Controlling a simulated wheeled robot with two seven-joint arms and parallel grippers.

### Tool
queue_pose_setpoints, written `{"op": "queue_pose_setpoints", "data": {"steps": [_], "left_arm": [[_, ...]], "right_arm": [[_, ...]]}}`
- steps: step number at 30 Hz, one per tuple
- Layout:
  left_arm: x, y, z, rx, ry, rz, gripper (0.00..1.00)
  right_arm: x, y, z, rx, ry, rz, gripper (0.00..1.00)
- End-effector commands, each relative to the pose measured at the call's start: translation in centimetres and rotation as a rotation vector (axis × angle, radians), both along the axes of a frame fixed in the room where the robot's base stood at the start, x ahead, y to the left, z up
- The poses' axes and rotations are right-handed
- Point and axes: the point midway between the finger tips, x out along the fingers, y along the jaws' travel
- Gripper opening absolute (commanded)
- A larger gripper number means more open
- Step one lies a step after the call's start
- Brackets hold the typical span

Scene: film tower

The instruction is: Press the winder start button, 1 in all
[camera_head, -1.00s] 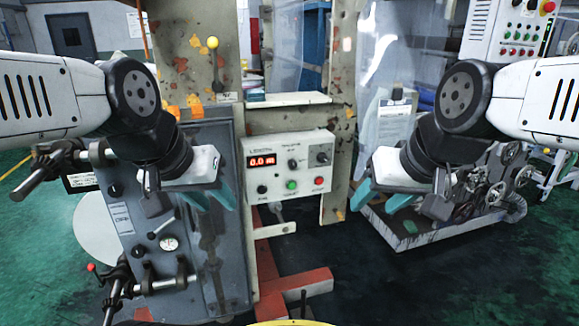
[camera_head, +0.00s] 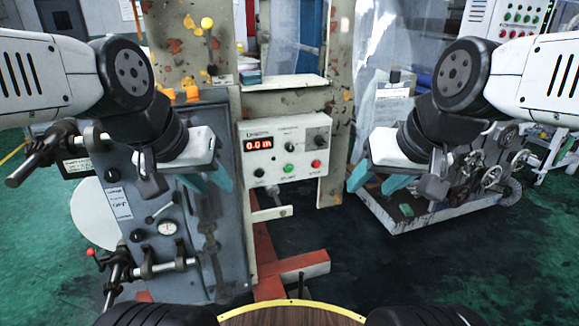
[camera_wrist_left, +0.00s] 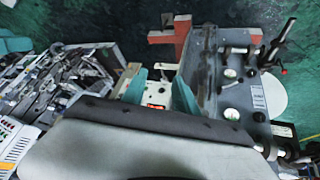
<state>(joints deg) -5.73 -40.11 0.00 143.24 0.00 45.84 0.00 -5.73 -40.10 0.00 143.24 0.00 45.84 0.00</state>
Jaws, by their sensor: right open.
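The winder control panel (camera_head: 264,131) is a pale box on the machine post, with a red display, a knob and a row of buttons. Its green button (camera_head: 289,168) sits between a black button (camera_head: 259,172) and a red button (camera_head: 316,164). My left gripper (camera_head: 206,180) is open and empty, left of the panel and apart from it. In the left wrist view, the panel (camera_wrist_left: 154,88) shows partly between the teal fingers (camera_wrist_left: 160,90). My right gripper (camera_head: 375,181) is open and empty, right of the panel. Nothing touches the green button.
A grey cabinet (camera_head: 140,190) with gauges and protruding handles stands at left. A machine on a pale base (camera_head: 400,222) stands at right. A red floor frame (camera_head: 300,266) lies below the panel. A brown round surface with a yellow rim (camera_head: 290,305) is at the bottom edge.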

Motion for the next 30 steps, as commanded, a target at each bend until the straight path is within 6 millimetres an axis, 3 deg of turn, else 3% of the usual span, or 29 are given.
{"op": "queue_pose_setpoints", "data": {"steps": [1, 5, 30], "left_arm": [[0.00, 0.00, 0.00, 0.000, 0.000, 0.000, 0.25], [0.00, 0.00, 0.00, 0.000, 0.000, 0.000, 0.00], [0.00, 0.00, 0.00, 0.000, 0.000, 0.000, 0.00]], "right_arm": [[0.00, 0.00, 0.00, 0.000, 0.000, 0.000, 0.51], [0.00, 0.00, 0.00, 0.000, 0.000, 0.000, 0.51], [0.00, 0.00, 0.00, 0.000, 0.000, 0.000, 0.51]]}}
